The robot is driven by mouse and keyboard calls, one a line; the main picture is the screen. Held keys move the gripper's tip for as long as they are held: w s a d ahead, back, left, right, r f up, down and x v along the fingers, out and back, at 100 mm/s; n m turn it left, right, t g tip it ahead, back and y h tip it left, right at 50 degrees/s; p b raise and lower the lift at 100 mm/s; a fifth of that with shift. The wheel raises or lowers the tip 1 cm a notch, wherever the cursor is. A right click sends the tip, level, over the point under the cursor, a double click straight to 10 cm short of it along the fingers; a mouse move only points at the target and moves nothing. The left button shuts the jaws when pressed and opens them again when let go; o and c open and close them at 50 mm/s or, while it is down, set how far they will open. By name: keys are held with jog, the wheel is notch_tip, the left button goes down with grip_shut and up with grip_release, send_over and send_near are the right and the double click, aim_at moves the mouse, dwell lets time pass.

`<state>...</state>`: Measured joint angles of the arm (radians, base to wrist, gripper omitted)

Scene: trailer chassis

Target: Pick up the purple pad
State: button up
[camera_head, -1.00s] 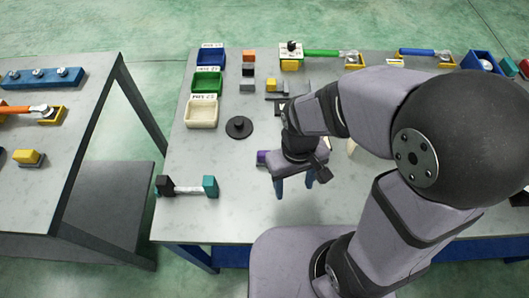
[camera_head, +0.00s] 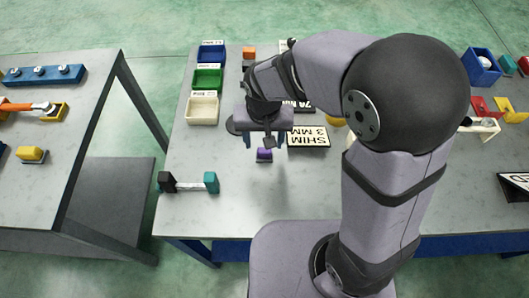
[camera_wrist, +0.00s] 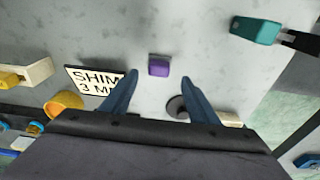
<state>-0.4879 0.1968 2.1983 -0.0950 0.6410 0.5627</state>
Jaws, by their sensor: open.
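The purple pad (camera_head: 264,155) is a small block lying on the grey table, in front of my gripper in the head view. In the wrist view the purple pad (camera_wrist: 159,66) is near the top middle, between the lines of the two fingers and beyond their tips. My gripper (camera_head: 265,140) is open and empty, with blue fingers on either side. It also shows in the wrist view (camera_wrist: 158,78). The fingers do not touch the pad. The exact height above the table is hard to tell.
A "SHIM 3 MM" plate (camera_head: 308,137) lies right of the pad. A bar with black and teal ends (camera_head: 188,182) lies front left. A round black disc (camera_head: 234,125) is partly hidden behind my gripper. White, green and blue bins (camera_head: 202,110) stand back left. The table front is clear.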

aim_at(264, 150)
jog(key=shift+w+f, duration=0.1)
jog(key=shift+f, duration=0.65)
jog(key=shift+f, duration=0.15)
jog(key=shift+w+d+f+p, duration=0.15)
jog(key=shift+f+p, duration=0.4)
jog(key=shift+f, duration=0.65)
jog(key=shift+w+a+f+p, duration=0.15)
jog(key=shift+f+p, duration=0.35)
jog(key=shift+f, duration=0.7)
jog(key=shift+d, duration=0.1)
jog(key=c, duration=1.2)
